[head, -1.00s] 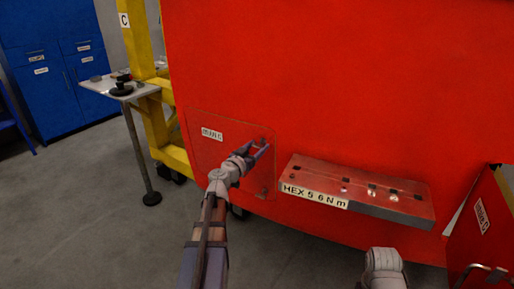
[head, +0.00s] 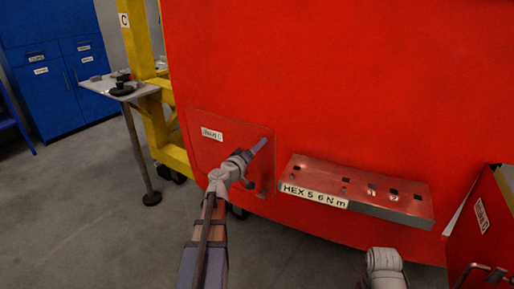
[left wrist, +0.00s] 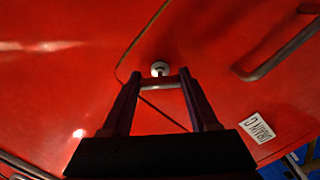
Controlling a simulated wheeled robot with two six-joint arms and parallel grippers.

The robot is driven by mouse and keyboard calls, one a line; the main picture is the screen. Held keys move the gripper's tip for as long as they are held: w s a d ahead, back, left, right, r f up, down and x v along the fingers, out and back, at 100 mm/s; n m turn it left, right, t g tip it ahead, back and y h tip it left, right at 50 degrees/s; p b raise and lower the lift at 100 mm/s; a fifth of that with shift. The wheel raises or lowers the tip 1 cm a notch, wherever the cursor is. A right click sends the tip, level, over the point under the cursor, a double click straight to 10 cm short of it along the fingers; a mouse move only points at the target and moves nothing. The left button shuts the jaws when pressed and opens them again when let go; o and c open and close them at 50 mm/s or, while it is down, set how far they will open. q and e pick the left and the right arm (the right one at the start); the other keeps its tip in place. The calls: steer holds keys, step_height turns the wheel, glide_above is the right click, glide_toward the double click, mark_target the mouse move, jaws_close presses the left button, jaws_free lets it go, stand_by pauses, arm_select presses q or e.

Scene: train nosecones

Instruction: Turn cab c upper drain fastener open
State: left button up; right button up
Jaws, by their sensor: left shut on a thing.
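The drain panel (head: 205,155) is a rounded outline low on the red cab front, with a small white label (head: 212,134). My left gripper (head: 263,143) reaches the panel's upper right corner, fingers seen nearly edge-on. Its tips hide the upper fastener in the head view. In the left wrist view the upper drain fastener (left wrist: 160,68) is a small pale round piece at the fingertips (left wrist: 160,77), by the panel seam. The left gripper is shut on it. The panel looks closed against the cab.
A red ledge (head: 360,183) marked "HEX 5 6 N m" sticks out right of the panel. A lower fastener (head: 262,195) is at the panel's bottom right. A grey table (head: 95,87) and yellow post (head: 138,60) stand left. A grey bar handle (left wrist: 285,50) is in the wrist view.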

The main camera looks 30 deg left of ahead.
arm_select(q)
steer(key=n, duration=0.4)
steer(key=shift+n, duration=2.2)
steer(key=o, duration=1.4)
steer(key=s, duration=0.8)
